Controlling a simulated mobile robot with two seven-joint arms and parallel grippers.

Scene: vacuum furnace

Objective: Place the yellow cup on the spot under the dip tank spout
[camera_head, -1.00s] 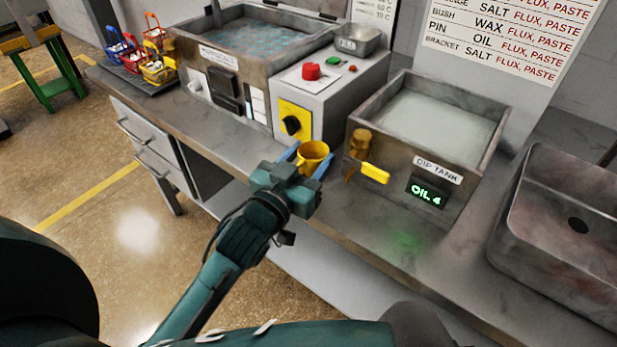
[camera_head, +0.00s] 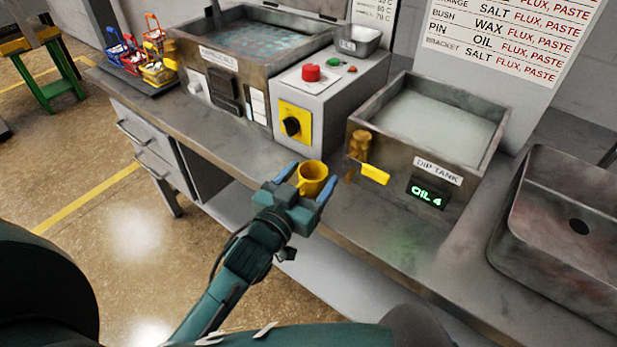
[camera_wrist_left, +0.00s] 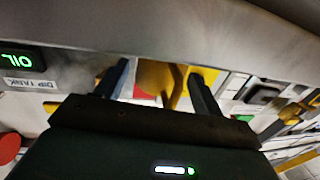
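The yellow cup (camera_head: 312,177) is between the fingers of my left gripper (camera_head: 306,186), in front of the bench near its edge. The gripper is shut on the cup. In the left wrist view the cup (camera_wrist_left: 156,78) and its handle show between the two dark fingers. The dip tank (camera_head: 425,125) stands to the right, its display reading OIL 4. Its brass spout (camera_head: 360,143) with a yellow lever (camera_head: 375,174) is on the front, right of and behind the cup. The spot under the spout shows no clear marking. My right gripper is not in view.
A grey control box (camera_head: 318,100) with a yellow dial plate and red button stands left of the tank. A sink (camera_head: 560,235) is at the right. Coloured baskets (camera_head: 140,55) are at the far left. The bench top (camera_head: 400,240) before the tank is clear.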

